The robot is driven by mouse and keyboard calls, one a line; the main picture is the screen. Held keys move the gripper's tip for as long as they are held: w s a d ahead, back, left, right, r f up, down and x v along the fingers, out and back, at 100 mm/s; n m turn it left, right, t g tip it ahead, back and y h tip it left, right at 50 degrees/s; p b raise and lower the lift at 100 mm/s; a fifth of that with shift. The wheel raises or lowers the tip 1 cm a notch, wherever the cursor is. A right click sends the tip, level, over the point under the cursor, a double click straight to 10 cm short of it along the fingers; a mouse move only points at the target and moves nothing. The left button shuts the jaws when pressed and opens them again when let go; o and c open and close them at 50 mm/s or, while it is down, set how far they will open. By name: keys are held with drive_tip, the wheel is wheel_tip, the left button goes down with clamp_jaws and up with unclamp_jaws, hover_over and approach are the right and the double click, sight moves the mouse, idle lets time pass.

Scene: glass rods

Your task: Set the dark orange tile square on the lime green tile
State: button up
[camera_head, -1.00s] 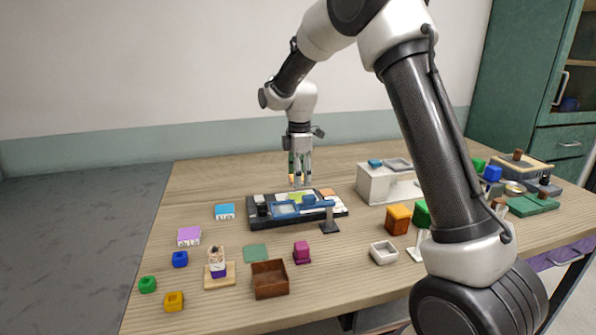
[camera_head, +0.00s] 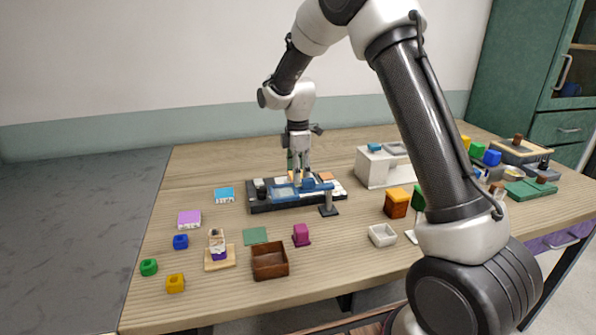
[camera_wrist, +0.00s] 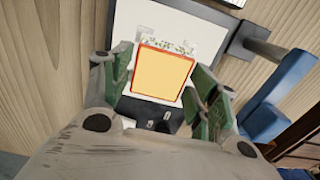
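My gripper (camera_head: 299,178) points straight down over the dark board. In the wrist view, its green-padded fingers (camera_wrist: 162,82) flank a square tile with a dark orange rim and a pale, washed-out face (camera_wrist: 163,73). I take this as the dark orange tile; the fingers appear shut on its left and right sides. A white surface with green specks lies beyond it. The lime green tile is not clearly visible now, hidden behind the blue part and my gripper. Whether the held tile touches it cannot be told.
A blue part on a dark post (camera_head: 328,199) stands close in front of my gripper; its blue side also shows in the wrist view (camera_wrist: 275,100). Another orange piece (camera_head: 326,177) lies on the board's right. A brown box (camera_head: 270,262) and small blocks stand nearer.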

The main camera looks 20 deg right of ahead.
drive_tip(key=shift+o, duration=0.8)
wheel_tip(320, 180, up, 12)
drive_tip(key=s+d+r+m+t, duration=0.1)
drive_tip(key=s+d+m, duration=0.4)
drive_tip(key=s, duration=0.7)
drive_tip(key=s+d+r+m+t, duration=0.2)
drive_tip(key=s+d+m, duration=0.3)
drive_tip(key=s, duration=0.7)
drive_tip(key=s+d+r+m+t, duration=0.1)
drive_tip(key=s+d+r+m, duration=0.2)
drive_tip(key=s+d+m, duration=0.2)
drive_tip(key=shift+s+r+m, duration=0.35)
drive_tip(key=shift+s+m, duration=1.15)
drive_tip(key=shift+s, duration=2)
